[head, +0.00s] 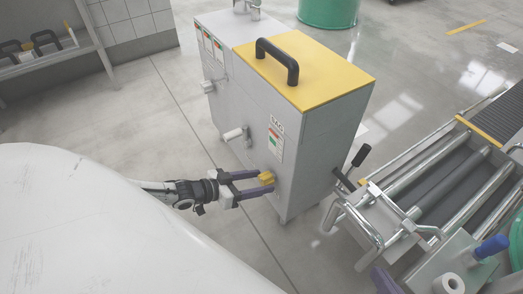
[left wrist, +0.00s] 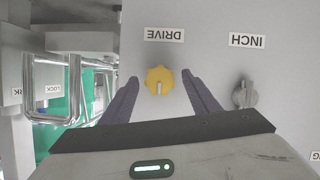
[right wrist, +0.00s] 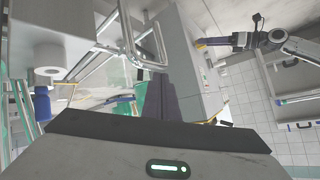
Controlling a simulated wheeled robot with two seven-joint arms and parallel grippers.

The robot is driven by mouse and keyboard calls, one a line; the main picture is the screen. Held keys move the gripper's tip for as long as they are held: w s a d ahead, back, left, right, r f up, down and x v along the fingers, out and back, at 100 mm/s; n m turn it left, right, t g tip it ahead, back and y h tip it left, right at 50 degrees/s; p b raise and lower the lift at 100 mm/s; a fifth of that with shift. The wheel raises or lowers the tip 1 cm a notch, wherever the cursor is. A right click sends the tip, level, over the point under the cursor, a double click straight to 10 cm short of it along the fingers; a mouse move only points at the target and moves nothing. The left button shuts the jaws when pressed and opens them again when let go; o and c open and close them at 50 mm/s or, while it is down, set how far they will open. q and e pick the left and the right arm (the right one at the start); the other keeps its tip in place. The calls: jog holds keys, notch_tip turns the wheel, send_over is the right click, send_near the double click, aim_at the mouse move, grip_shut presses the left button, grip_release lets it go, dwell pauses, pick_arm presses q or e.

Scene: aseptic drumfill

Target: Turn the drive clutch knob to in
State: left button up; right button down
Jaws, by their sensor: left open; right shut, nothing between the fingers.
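The yellow drive clutch knob (left wrist: 159,80) sits on the grey cabinet face by an upside-down DRIVE label (left wrist: 164,34). Its pale mark points down in the left wrist view, away from that label. The knob also shows in the head view (head: 267,178), low on the cabinet (head: 240,120). My left gripper (left wrist: 160,77) is open, with one finger on each side of the knob and small gaps visible. It also shows in the head view (head: 268,183). My right gripper (right wrist: 158,82) is shut and empty; a finger shows at the head view's bottom edge (head: 385,280).
A grey INCH knob (left wrist: 244,94) is beside the left gripper's finger. A white-handled lever (head: 234,134) sticks out above the drive knob. A roller conveyor (head: 430,190) with bent metal rails stands at the right. A black-handled lever (head: 360,157) stands between cabinet and conveyor.

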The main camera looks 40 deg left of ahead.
pick_arm(q)
jog(key=shift+w+d+f, duration=0.25)
jog(key=shift+w+d, duration=0.05)
jog(key=shift+w, duration=0.3)
pick_arm(e)
jog(key=shift+a+r+y, duration=0.15)
jog(key=shift+r+y, duration=0.15)
pick_arm(q)
jog(key=c, duration=1)
pick_arm(e)
jog(key=shift+r, duration=0.1)
